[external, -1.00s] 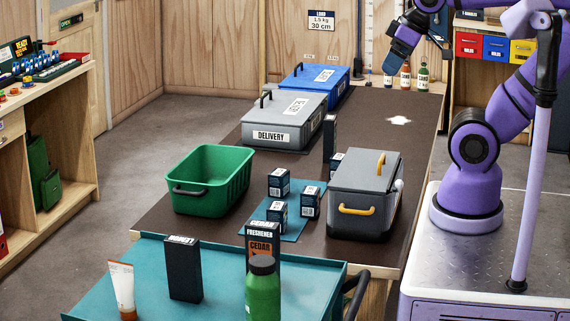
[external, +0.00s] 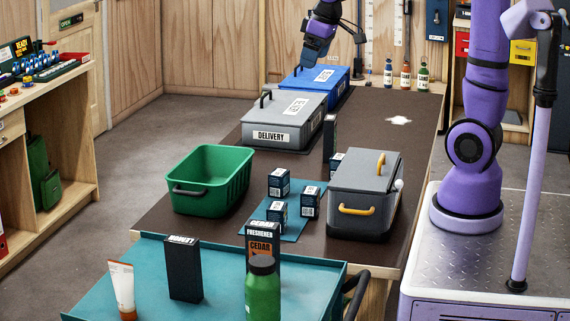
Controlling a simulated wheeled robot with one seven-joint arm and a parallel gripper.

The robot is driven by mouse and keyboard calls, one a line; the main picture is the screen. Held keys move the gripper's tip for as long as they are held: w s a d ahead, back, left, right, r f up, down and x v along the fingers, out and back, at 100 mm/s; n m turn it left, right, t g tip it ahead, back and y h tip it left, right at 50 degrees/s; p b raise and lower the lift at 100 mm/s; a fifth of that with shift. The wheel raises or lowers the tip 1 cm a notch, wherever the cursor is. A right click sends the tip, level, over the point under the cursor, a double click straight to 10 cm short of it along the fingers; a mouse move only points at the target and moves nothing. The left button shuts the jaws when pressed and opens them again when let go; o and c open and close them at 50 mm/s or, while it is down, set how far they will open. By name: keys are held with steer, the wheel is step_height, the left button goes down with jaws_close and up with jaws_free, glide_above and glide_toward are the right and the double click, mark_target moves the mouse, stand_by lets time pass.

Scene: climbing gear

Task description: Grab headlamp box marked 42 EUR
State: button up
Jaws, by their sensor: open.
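Several small dark boxes stand on and around a teal mat (external: 294,233) on the dark table. One box (external: 279,182) is at the back of the mat, one box (external: 277,215) at the front and one box (external: 310,202) at the right. Another small box (external: 335,164) is partly hidden behind the grey cooler. Their print is too small to read, so I cannot tell which is marked 42 EUR. My gripper (external: 308,66) is above the blue lidded box at the far end, apart from the small boxes. It is open and appears empty.
A green bin (external: 211,180) stands left of the mat, and a grey cooler (external: 364,195) with yellow handles stands right. A grey DELIVERY box (external: 284,122) and a blue box (external: 315,81) are behind. Several bottles (external: 405,75) line the back edge. A tall dark box (external: 330,136) stands mid-table.

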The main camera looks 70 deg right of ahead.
steer(key=w+d+f, duration=0.5)
steer(key=w, duration=0.2)
steer(key=g, duration=0.3)
glide_above(279, 172)
steer(key=shift+m+y, duration=0.3)
steer(key=shift+m, duration=0.1)
steer(key=f, duration=1.9)
steer(key=w+f, duration=0.1)
steer(key=f, duration=0.8)
steer(key=shift+d+f, duration=0.2)
steer(key=shift+d, duration=0.15)
steer(key=shift+d+f, duration=0.15)
steer(key=shift+f, duration=0.35)
step_height(279, 172, down, 5)
steer(key=shift+s, duration=0.1)
steer(key=f, duration=0.3)
steer(key=a+f, duration=0.1)
steer(key=shift+s+f, duration=0.15)
steer(key=shift+s, duration=0.25)
steer(key=shift+w+f, duration=0.1)
steer(key=shift+f, duration=0.35)
